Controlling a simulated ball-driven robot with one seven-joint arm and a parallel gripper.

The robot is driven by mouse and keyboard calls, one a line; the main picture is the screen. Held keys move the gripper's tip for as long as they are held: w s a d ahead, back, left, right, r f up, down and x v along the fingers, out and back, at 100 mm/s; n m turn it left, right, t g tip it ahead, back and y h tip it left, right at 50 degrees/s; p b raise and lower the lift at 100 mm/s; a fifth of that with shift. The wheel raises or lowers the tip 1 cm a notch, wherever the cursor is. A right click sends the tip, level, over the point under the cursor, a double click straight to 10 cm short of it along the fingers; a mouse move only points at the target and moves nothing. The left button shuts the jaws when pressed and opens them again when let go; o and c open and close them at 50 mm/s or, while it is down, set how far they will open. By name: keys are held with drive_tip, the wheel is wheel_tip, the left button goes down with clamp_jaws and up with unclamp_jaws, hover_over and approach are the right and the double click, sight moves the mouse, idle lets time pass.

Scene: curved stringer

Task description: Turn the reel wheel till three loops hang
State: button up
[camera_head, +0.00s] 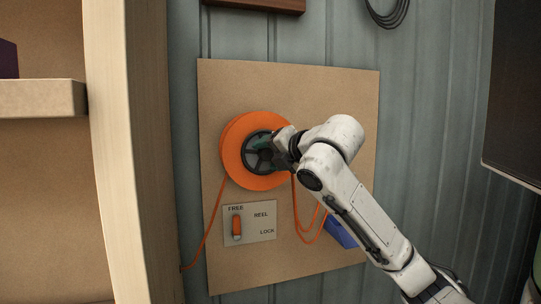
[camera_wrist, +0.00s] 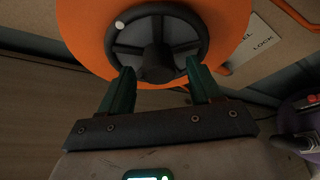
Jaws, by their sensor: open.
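The orange reel (camera_head: 233,152) is on a brown board, with a dark spoked wheel (camera_head: 253,144) at its centre. In the wrist view, the wheel (camera_wrist: 127,44) has a white dot on its upper left rim and a dark hub (camera_wrist: 158,58). My gripper (camera_wrist: 160,68) is open, its green fingers to either side of the hub with gaps showing. Whether the tips touch the wheel is unclear. In the head view, my gripper (camera_head: 272,150) covers the wheel's right side. Orange cord loops (camera_head: 304,226) hang below the reel, partly hidden by my arm, so their count is unclear.
A plate (camera_head: 262,236) marked FREE, REEL and LOCK has an orange lever (camera_head: 237,227) upright beneath FREE. A blue object (camera_head: 341,232) is partly behind my arm. A wooden shelf (camera_head: 40,98) stands left; a dark panel (camera_head: 515,100) is at right.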

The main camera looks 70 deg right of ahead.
drive_tip(key=v, duration=1.1)
drive_tip(key=shift+f, duration=0.1)
idle(0.5)
